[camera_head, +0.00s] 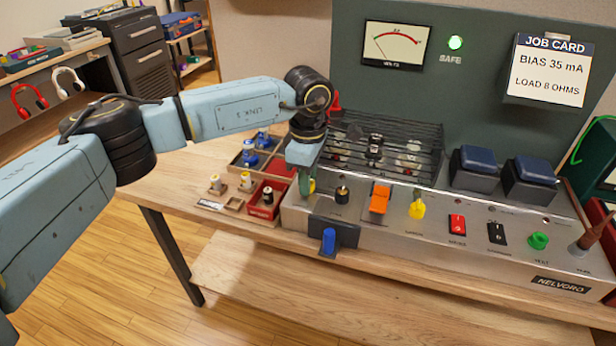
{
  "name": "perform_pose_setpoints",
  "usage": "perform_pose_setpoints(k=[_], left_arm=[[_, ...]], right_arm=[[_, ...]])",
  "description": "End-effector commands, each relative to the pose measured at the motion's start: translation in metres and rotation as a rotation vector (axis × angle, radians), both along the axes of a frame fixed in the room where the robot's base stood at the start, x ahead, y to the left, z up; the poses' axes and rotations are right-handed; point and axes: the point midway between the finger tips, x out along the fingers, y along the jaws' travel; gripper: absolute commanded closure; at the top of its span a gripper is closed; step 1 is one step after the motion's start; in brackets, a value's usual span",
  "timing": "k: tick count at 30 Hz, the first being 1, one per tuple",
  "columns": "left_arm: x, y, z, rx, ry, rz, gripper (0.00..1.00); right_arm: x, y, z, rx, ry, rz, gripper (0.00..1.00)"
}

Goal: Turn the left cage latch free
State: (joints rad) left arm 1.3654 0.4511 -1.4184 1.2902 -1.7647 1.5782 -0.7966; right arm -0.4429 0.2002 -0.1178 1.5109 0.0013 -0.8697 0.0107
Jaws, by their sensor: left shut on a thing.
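The black wire cage (400,133) stands on the metal amp chassis (385,232), over several tubes. The gripper hides most of that part, so I cannot tell which way the latch is turned. My right gripper is not in view.
An orange switch (380,198), a yellow knob (417,208) and a blue-handled part (328,240) are close by on the chassis front. A red tray (266,200) and a divided tray (240,160) with small parts lie left. A lit green SAFE lamp (455,42) is on the back panel.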

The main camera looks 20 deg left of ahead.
Motion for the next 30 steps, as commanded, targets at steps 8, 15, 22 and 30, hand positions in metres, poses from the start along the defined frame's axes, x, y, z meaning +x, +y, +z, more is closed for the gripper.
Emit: perform_pose_setpoints(k=[8, 15, 22, 30], left_arm=[[0.0, 0.0, 0.001, 0.0, -0.002, 0.0, 0.6], [0.0, 0.0, 0.0, 0.0, -0.001, 0.0, 0.51], [0.001, 0.0, 0.01, 0.0, -0.002, 0.001, 0.51], [0.001, 0.0, 0.066, 0.0, -0.005, 0.0, 0.51]], right_arm=[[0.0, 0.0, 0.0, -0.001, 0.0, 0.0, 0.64], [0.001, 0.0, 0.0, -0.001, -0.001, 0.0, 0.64], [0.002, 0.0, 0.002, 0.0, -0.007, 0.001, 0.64], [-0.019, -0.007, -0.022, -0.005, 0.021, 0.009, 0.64]])
